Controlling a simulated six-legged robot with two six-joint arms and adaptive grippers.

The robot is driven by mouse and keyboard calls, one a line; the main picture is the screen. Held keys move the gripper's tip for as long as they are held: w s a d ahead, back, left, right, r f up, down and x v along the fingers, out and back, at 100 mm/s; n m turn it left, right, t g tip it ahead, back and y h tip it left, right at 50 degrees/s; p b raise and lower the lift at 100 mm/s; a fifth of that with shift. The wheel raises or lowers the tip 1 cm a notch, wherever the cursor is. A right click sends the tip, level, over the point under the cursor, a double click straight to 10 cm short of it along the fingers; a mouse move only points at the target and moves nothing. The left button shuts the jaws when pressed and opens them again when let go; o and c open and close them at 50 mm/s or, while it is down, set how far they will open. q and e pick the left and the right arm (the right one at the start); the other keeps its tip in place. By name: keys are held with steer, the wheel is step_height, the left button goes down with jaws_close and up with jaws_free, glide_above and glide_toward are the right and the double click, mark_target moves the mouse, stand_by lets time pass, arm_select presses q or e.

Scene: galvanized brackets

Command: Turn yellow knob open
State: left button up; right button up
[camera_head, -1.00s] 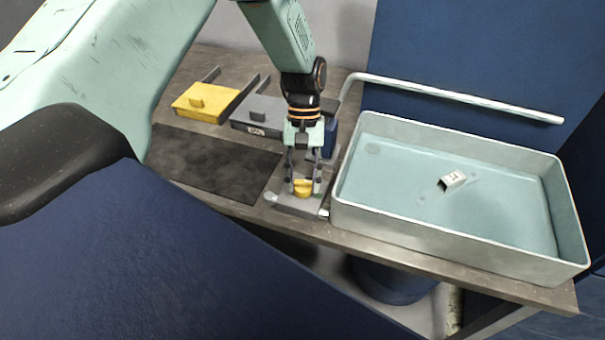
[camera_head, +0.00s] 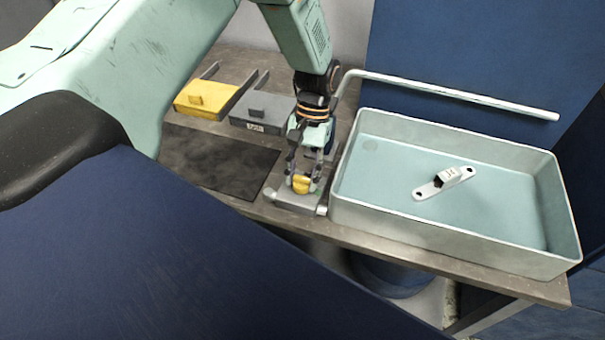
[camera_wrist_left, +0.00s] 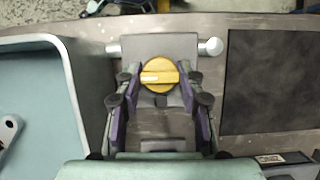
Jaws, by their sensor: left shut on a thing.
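The yellow knob (camera_head: 301,184) sits on a grey valve block (camera_head: 291,200) at the table's front edge, left of the tub. In the left wrist view the round knob (camera_wrist_left: 159,75) has a raised grip bar lying sideways, with a pale mark toward the left. My left gripper (camera_head: 303,180) points down over the block and is shut on the knob, one finger on each side. The fingers (camera_wrist_left: 158,88) also show in the wrist view. My right gripper is not in view.
A pale-walled tub (camera_head: 440,239) stands right of the block, with a galvanized bracket (camera_head: 444,182) in it. A bent pipe (camera_head: 450,93) runs behind. A yellow box (camera_head: 196,99), a grey box (camera_head: 262,112) and a dark mat (camera_head: 217,162) lie left.

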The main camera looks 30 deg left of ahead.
arm_select(q)
steer(key=shift+w, duration=0.1)
steer(key=o, duration=1.1)
steer(key=shift+o, duration=0.2)
steer(key=v, duration=1.2)
steer(key=shift+f, duration=0.15)
